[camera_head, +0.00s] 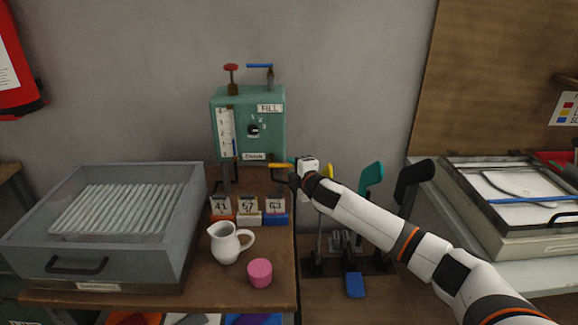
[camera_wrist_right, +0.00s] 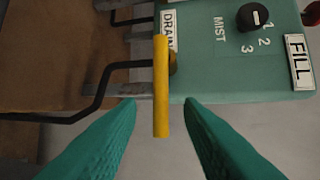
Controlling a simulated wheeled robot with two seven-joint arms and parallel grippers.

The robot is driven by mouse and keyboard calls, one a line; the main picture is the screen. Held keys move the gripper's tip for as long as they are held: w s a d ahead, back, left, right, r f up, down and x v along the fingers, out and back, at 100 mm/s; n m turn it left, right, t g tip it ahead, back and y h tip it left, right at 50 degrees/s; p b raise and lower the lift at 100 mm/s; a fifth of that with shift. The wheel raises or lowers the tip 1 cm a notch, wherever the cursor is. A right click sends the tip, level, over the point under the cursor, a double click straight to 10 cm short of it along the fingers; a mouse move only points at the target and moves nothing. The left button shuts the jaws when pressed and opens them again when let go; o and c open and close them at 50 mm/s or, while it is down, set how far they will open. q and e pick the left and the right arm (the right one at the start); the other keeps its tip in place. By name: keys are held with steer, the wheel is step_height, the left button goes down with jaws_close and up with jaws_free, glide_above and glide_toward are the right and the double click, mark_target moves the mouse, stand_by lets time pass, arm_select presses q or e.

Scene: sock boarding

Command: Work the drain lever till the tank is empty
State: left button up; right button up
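The green tank (camera_head: 263,122) stands against the wall at the back of the bench. Its DRAIN label shows at the lower front, with the yellow drain lever (camera_head: 279,165) beside it. A gauge (camera_head: 226,132) with a numbered scale is on its left side; blue shows low in it. My right gripper (camera_head: 296,176) is at the lever. In the right wrist view the yellow lever (camera_wrist_right: 161,72) lies between the two green fingers (camera_wrist_right: 160,108), with a gap on both sides. The fingers are open. My left gripper is out of view.
A white jug (camera_head: 226,243) and a pink cup (camera_head: 260,273) stand in front of the numbered cards (camera_head: 247,206). A large grey tray box (camera_head: 135,270) is at the left. Several levers (camera_head: 371,180) rise right of the bench, behind my right arm.

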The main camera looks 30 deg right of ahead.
mark_target(290, 166)
steer(key=shift+w+f, duration=0.15)
steer(key=shift+w, duration=0.6)
steer(key=shift+w+f, duration=0.15)
steer(key=shift+w, duration=0.6)
jaws_close()
